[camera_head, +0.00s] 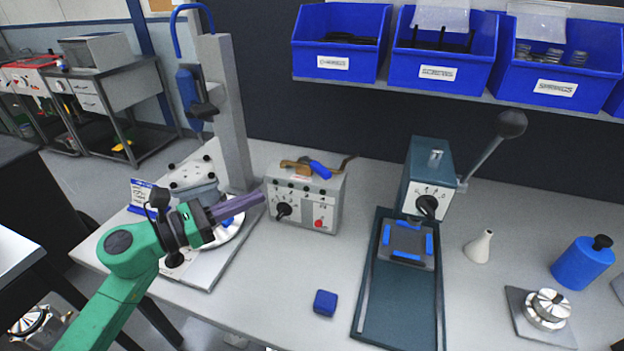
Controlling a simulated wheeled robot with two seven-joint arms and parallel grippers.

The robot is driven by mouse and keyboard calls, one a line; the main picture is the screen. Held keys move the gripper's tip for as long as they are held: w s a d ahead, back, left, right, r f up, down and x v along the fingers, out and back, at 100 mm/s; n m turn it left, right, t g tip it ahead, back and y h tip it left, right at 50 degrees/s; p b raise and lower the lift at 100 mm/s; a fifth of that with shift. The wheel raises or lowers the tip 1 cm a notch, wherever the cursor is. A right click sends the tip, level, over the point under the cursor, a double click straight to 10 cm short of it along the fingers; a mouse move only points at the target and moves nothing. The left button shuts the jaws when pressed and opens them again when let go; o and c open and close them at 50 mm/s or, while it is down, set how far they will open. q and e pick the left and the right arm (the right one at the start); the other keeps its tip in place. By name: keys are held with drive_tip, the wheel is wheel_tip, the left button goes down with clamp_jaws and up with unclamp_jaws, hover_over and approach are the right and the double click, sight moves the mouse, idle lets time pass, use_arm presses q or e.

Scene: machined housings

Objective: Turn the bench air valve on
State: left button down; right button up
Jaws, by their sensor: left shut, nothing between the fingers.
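A brass-coloured fitting with a short blue lever (320,169) shows at the top of a grey control box (304,205); it looks like the bench air valve. The lever slants down to the right, roughly along the brass piece. I cannot tell whether the fitting rests on the box or stands just behind it. My left gripper (262,198) comes in from the left, shut and empty. Its purple-grey fingers point right, and their tips are close to the box's left side, below and left of the lever. I cannot tell whether they touch the box. My right gripper is not in view.
A grey stand (222,110) rises behind my left gripper. A press with a long lever (490,152) stands right of the box. A blue cube (325,303), a white cone (480,247) and a blue cylinder (580,264) stand on the bench. Blue bins (446,72) hang above. The bench between box and press is clear.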

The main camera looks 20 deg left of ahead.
sight(317, 172)
use_arm(q)
drive_tip(key=p+x, duration=0.1)
drive_tip(key=x, duration=0.3)
drive_tip(key=p+x, duration=0.2)
drive_tip(key=x, duration=0.2)
drive_tip(key=p+x, duration=0.2)
drive_tip(key=x, duration=0.1)
drive_tip(key=shift+w+d+r, duration=0.2)
drive_tip(key=shift+w+r, duration=0.15)
drive_tip(key=shift+w+d+f+p, duration=0.2)
drive_tip(key=shift+w+d+p, duration=0.1)
drive_tip(key=shift+d, duration=0.05)
drive_tip(key=shift+a+f, duration=0.1)
